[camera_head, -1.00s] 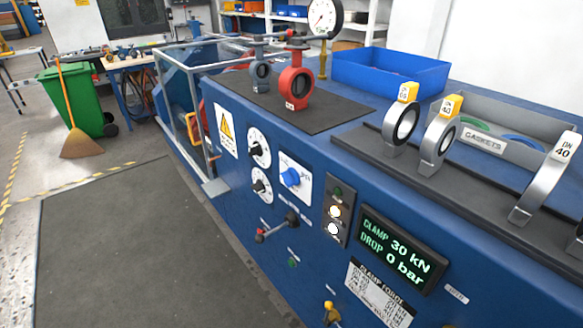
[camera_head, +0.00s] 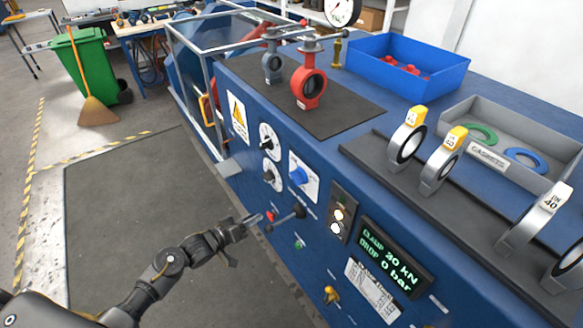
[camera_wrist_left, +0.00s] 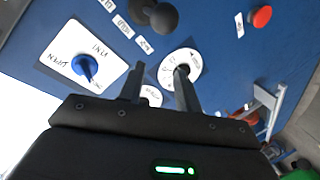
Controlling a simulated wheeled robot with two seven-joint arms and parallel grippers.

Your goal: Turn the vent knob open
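The front panel carries a blue knob (camera_head: 299,176) on a white plate, two white dials with black knobs, upper (camera_head: 269,141) and lower (camera_head: 270,174), and a small yellow knob (camera_head: 331,294) low down. My right gripper is out of view.
A black-handled lever (camera_head: 290,216) projects from the panel near my left gripper. A lit display (camera_head: 390,262) is at right. Red (camera_head: 309,87) and grey (camera_head: 272,66) valves stand on the bench mat. The floor mat (camera_head: 140,215) is clear.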

